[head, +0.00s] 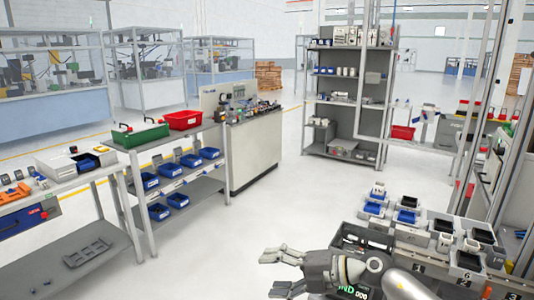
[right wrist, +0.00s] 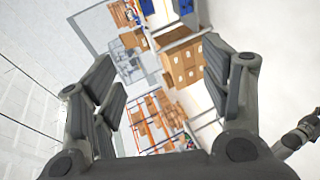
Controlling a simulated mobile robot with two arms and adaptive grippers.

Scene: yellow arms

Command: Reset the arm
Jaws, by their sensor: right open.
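My right gripper (head: 284,272) shows at the bottom of the head view, a little right of the middle. Its grey fingers point left over the floor, and they are spread with nothing between them. The right wrist view shows the same gripper (right wrist: 178,95) with its two fingers wide apart. Through the gap I see only far-off cardboard boxes (right wrist: 183,62) and racks. My left gripper does not show in the head view.
A bench with several small bins (head: 408,216) stands close behind my right arm. At left are a workbench (head: 70,180) and a shelf with a green crate (head: 141,135) and a red crate (head: 185,120). A grey rack (head: 347,100) stands farther back. The middle floor (head: 250,215) is clear.

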